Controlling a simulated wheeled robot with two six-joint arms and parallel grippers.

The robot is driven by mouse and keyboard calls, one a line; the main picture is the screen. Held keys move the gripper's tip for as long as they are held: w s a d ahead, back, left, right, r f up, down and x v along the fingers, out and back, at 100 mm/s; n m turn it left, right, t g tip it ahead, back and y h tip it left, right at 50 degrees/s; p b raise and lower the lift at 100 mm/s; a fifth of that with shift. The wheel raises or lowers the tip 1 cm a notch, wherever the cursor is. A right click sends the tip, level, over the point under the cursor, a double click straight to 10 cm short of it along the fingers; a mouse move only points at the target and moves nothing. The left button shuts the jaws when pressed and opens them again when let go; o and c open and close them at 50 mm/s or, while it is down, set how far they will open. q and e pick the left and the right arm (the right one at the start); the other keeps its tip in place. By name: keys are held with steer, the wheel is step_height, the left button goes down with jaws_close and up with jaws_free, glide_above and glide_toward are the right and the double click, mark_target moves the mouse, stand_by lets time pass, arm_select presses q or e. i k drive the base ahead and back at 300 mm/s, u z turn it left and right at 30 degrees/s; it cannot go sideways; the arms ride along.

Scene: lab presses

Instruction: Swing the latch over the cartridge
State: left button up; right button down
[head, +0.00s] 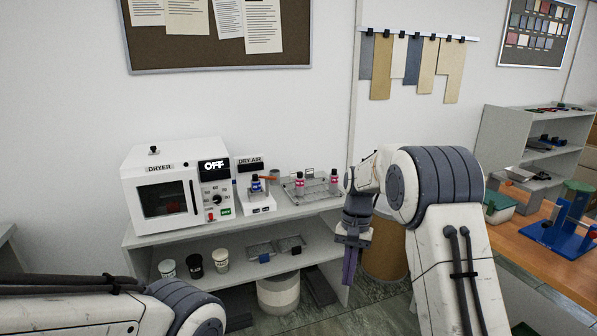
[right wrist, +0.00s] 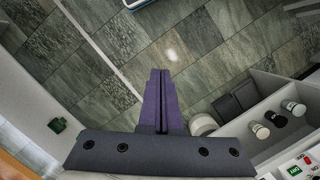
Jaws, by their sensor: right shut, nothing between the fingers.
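The dry air unit (head: 258,209) stands on the shelf top, right of the dryer. A small dark blue piece (head: 256,185), possibly the cartridge, stands upright on it. A thin orange bar (head: 270,178) shows beside its top and may be the latch; at this size I cannot tell whether it lies over the piece. My right gripper (head: 349,284) hangs fingers down, right of the shelf and well away from the unit. Its purple fingers are shut together and empty, as in the right wrist view (right wrist: 160,74). My left gripper is out of view; only its arm shows.
The white dryer (head: 168,192), reading OFF, stands at the left of the shelf unit (head: 290,215). Cups (head: 194,264) sit below. A wooden bench (head: 540,255) with a blue press (head: 568,228) is at right.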

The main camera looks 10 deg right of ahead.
mark_target(266, 178)
steer(key=z, duration=0.15)
steer(key=i, duration=1.95)
steer(key=u, duration=0.35)
steer(key=i, duration=1.1)
steer(key=u, duration=0.15)
